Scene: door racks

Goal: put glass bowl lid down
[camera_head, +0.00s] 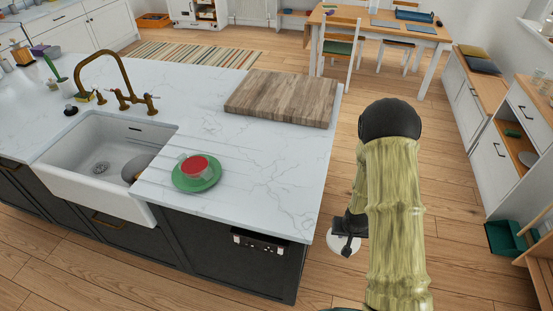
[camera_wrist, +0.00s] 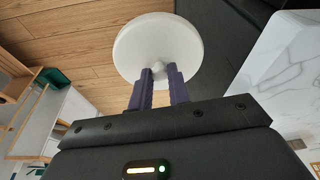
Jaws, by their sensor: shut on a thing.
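A round white lid (camera_wrist: 157,42) fills the upper middle of the wrist view. My gripper (camera_wrist: 160,76) is shut on the knob at its middle, with the purple fingers on both sides of it. In the head view the lid (camera_head: 335,243) hangs over the wooden floor, just right of the island's near right corner and apart from it. My gripper (camera_head: 347,246) is partly hidden by my own arm there. I cannot tell from the pictures whether the lid is glass.
The white marble counter (camera_head: 265,170) has clear room at its near right. A wooden board (camera_head: 283,97) lies at the back right, and a green plate (camera_head: 184,184) with a red-topped item (camera_head: 195,166) stands beside the sink (camera_head: 80,180). Drawers (camera_head: 495,150) line the right side.

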